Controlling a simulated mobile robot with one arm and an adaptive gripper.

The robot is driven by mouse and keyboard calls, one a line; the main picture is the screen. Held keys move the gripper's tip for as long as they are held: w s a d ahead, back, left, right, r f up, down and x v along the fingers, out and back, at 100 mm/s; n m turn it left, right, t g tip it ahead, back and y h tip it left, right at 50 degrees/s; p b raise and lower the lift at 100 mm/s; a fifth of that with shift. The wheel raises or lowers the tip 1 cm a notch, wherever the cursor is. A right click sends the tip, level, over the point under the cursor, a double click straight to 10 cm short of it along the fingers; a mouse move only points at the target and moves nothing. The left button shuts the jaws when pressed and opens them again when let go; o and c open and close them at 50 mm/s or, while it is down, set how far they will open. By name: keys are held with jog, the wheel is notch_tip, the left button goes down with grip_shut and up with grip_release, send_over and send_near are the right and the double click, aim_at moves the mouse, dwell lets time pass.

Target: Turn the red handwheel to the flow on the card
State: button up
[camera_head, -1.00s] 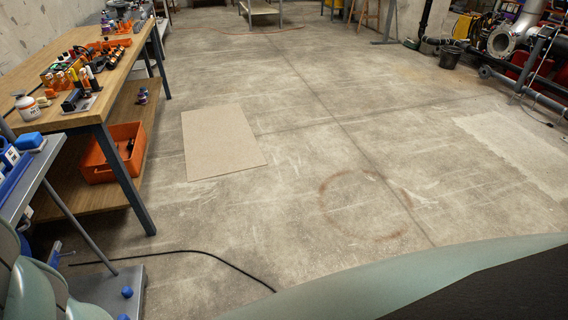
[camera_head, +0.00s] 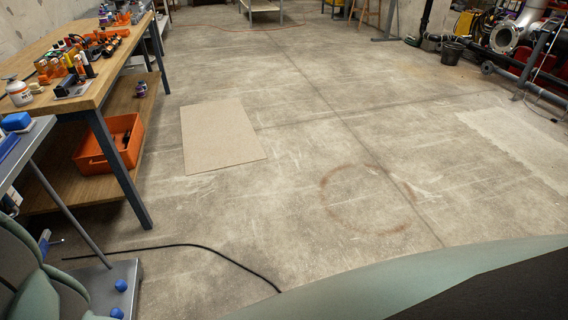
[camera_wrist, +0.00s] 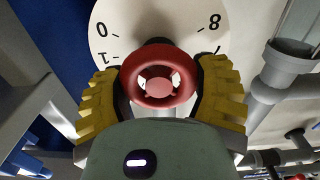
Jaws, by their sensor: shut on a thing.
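In the wrist view, the red handwheel (camera_wrist: 159,75) stands in front of a round pale dial plate (camera_wrist: 112,42) with black numbers. I can read 0 and 1 on the left and 8 on the right; the handwheel and my gripper hide the rest. My gripper (camera_wrist: 160,80) has a ridged yellow finger on each side of the handwheel and is shut on its rim. No pointer is clearly visible. Neither the handwheel nor a flow card can be seen in the head view.
Grey pipes (camera_wrist: 285,75) run to the right of the dial. In the head view, a wooden workbench (camera_head: 110,75) with tools and an orange bin (camera_head: 90,160) stands at left. A black cable (camera_head: 200,248) lies on the floor.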

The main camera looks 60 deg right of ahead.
jog(key=m+b, duration=0.1)
jog(key=m, duration=0.1)
jog(key=m+b, duration=0.1)
jog(key=m, duration=0.1)
jog(key=m+b, duration=0.2)
jog(key=shift+w+d+f+m, duration=0.15)
jog(key=shift+w+d+m, duration=0.05)
jog(key=shift+d+m, duration=0.1)
jog(key=m+b, duration=0.1)
jog(key=m, duration=0.4)
jog(key=shift+m+b, duration=0.3)
jog(key=shift+m, duration=0.1)
jog(key=o, duration=1.2)
jog(key=shift+a, duration=0.1)
jog(key=v, duration=1.2)
